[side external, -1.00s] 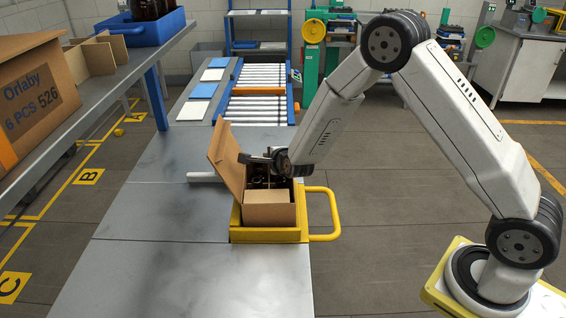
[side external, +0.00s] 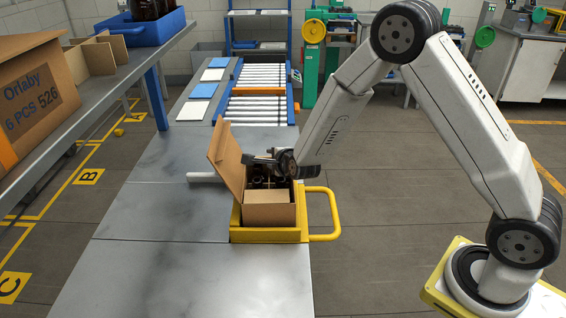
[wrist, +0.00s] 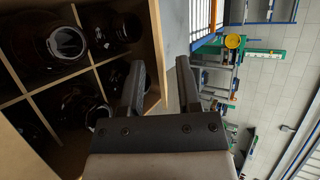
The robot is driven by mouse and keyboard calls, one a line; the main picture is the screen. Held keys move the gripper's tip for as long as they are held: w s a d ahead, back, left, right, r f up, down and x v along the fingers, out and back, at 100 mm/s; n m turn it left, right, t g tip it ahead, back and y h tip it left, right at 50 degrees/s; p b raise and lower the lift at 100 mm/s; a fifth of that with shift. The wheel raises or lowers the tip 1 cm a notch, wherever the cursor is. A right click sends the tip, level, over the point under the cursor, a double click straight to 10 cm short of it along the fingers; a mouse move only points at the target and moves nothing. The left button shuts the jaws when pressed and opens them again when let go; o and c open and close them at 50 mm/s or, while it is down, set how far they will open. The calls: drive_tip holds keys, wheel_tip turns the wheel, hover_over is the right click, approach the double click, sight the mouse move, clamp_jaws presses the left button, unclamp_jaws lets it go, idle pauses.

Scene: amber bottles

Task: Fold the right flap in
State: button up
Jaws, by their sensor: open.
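The open cardboard box (side external: 268,214) sits in a yellow tray (side external: 268,235) on the grey bench. Its left flap (side external: 227,163) stands up, leaning outward to the left. A flat cardboard panel at the near end covers part of the opening. Dark bottles (wrist: 68,42) stand in divided cells in the wrist view. My gripper (wrist: 160,62) is open, with the box's cardboard edge (wrist: 156,40) showing between its fingers; it holds nothing. In the side view my gripper (side external: 258,160) is low over the far part of the box. I cannot make out the right flap behind my wrist.
A yellow handle (side external: 325,213) sticks out on the tray's right. A white bar (side external: 203,177) lies left of the box. A shelf with an Orlaby carton (side external: 35,95) runs along the left. The near bench top (side external: 190,280) is clear.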

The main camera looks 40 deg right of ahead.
drive_tip(key=shift+v, duration=2.6)
drive_tip(key=shift+v, duration=0.85)
drive_tip(key=shift+w, duration=0.1)
drive_tip(key=shift+f, duration=0.1)
drive_tip(key=shift+x, duration=3.8)
clamp_jaws()
